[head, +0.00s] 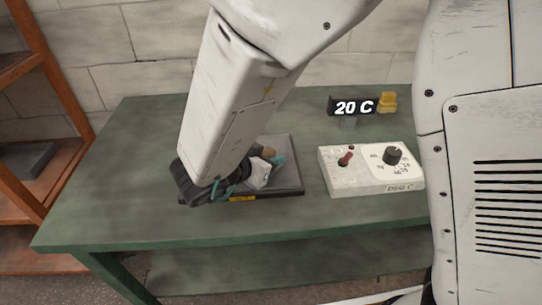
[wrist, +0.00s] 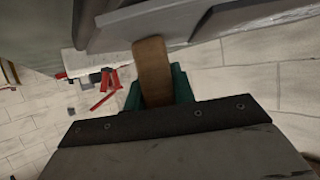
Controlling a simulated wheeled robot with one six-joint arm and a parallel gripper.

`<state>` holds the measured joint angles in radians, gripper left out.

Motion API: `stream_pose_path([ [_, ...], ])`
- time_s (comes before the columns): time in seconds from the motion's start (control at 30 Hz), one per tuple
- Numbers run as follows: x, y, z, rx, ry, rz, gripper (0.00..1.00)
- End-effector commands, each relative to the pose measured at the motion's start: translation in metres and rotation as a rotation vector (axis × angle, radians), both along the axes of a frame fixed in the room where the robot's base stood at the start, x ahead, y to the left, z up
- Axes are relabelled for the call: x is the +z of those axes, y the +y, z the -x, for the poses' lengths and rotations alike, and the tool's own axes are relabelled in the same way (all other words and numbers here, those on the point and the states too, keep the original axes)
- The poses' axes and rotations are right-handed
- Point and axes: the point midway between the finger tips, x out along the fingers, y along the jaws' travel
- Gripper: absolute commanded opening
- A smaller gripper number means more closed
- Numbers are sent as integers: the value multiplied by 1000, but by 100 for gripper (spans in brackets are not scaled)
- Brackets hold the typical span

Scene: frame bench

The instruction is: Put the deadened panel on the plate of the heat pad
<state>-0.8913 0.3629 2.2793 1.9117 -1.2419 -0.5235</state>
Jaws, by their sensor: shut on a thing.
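The heat pad (head: 287,190), a dark flat slab with a yellow label on its front edge, lies on the green bench. My gripper (head: 268,165) is low over it and covers much of its plate. In the wrist view my gripper's teal fingers (wrist: 157,90) are shut on a brown handle (wrist: 152,65). The handle joins a grey panel (wrist: 165,22), seen nearly edge-on at the top of that view. In the head view the brown handle (head: 269,151) shows between the fingers. My arm hides most of the panel. I cannot tell whether it touches the plate.
A white control box (head: 370,180) with a red switch and a black dial stands right of the pad. A display (head: 352,107) reading 20 C and a yellow object (head: 388,101) stand behind it. A wooden shelf (head: 45,60) at left holds a grey slab (head: 28,160). The bench's left part is clear.

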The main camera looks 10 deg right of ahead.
Motion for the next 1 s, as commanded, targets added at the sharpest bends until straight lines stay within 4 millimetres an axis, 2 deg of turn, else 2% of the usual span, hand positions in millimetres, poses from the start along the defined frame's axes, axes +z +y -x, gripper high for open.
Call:
stream_pose_path([
  [0.07, -3, 0, 0, 0, 0, 2, 0],
  [0.1, -2, 0, 0, 0, 1, 1, 36],
  [0.13, -2, 0, 0, 0, 1, 1, 45],
  [0.17, -2, -1, 0, 0, 1, 1, 47],
  [0.47, 0, -1, 0, -1, 0, 0, 47],
  [0.57, 4, 5, 4, 0, -1, -1, 47],
  [1.0, 42, 62, 59, 2, 0, -1, 47],
])
